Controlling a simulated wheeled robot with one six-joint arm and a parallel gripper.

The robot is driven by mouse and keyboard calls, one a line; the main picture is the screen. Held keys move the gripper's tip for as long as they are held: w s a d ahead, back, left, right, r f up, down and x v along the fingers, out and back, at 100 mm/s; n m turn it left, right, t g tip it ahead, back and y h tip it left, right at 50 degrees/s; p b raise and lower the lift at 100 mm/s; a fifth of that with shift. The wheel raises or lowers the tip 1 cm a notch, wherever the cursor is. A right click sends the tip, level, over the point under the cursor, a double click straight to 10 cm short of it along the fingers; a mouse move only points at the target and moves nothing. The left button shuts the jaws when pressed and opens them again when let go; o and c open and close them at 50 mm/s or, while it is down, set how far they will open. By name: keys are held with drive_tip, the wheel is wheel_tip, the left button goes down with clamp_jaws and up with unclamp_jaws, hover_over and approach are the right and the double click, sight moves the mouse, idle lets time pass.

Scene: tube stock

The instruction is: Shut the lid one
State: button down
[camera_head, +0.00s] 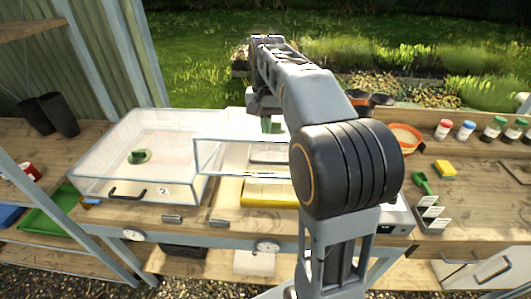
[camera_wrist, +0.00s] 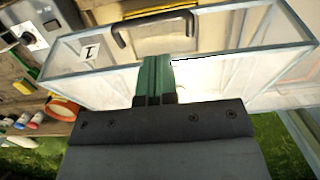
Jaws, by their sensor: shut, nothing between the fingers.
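The clear lid one (camera_head: 212,157) is raised on the bench, tilted up over an open bay, with a yellow tray (camera_head: 262,194) showing below its front. The wrist view shows the lid's frame (camera_wrist: 235,49), its label 1 (camera_wrist: 90,52) and its dark handle (camera_wrist: 122,36). My gripper (camera_head: 271,124) has green fingers and is at the lid's upper, far part. In the wrist view the shut fingers (camera_wrist: 155,62) overlap the lid's pane, with nothing held. I cannot tell if they touch it. My arm hides the lid's right side in the head view.
A clear lid two (camera_head: 110,165) lies down at the left with a green ring (camera_head: 139,157) on or under it. An orange-rimmed bowl (camera_head: 404,138), several capped bottles, a green scoop (camera_head: 421,181) and a yellow sponge (camera_head: 445,169) stand at the right.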

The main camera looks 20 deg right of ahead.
drive_tip(key=f, duration=0.5)
drive_tip(key=s+f, duration=0.1)
drive_tip(key=f, duration=0.2)
drive_tip(key=shift+a+f, duration=0.3)
drive_tip(key=shift+f, duration=0.05)
